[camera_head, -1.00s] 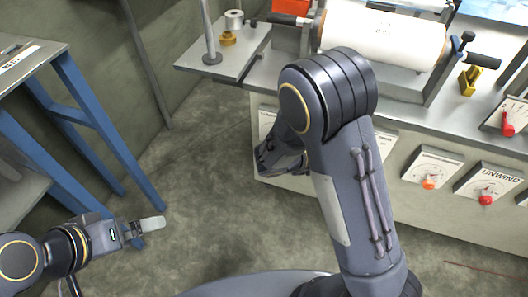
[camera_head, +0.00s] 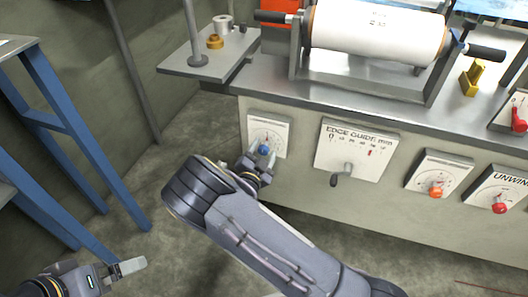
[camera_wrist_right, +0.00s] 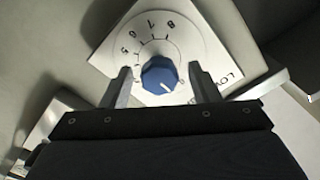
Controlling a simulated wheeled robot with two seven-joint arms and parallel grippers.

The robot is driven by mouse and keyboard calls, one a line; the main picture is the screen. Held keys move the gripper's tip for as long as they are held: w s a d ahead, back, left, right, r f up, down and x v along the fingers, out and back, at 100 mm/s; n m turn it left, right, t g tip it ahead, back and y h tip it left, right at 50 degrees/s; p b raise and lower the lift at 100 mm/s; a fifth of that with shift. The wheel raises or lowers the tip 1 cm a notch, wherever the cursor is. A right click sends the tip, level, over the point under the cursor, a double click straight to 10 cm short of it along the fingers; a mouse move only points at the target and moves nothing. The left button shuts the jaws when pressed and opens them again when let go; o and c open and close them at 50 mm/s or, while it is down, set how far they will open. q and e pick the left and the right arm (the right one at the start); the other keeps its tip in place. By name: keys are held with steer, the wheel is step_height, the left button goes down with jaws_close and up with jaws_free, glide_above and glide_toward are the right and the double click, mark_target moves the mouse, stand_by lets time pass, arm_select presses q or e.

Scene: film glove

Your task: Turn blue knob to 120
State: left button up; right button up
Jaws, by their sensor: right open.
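The blue knob (camera_head: 264,149) sits on a white dial plate (camera_head: 267,127) at the left end of the machine's front panel. In the right wrist view the blue knob (camera_wrist_right: 159,75) shows a white pointer mark towards its lower right, and the plate (camera_wrist_right: 201,42) carries printed numbers such as 5, 6, 7 and 8. My right gripper (camera_head: 261,162) is open at the knob. In the wrist view its fingers (camera_wrist_right: 162,88) stand on either side of the knob, with gaps visible. My left gripper (camera_head: 131,265) is low at the left, away from the panel; its jaw opening is unclear.
Right of the dial is an edge guide plate (camera_head: 357,143) with a crank handle (camera_head: 341,175). Further right are an orange knob (camera_head: 436,189) and a red knob (camera_head: 499,208). A white roll (camera_head: 375,33) lies above. A blue-legged table (camera_head: 62,150) stands at left.

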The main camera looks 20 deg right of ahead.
steer(key=shift+w+d, duration=0.4)
steer(key=shift+w, duration=0.1)
steer(key=c, duration=1)
steer(key=shift+o, duration=0.2)
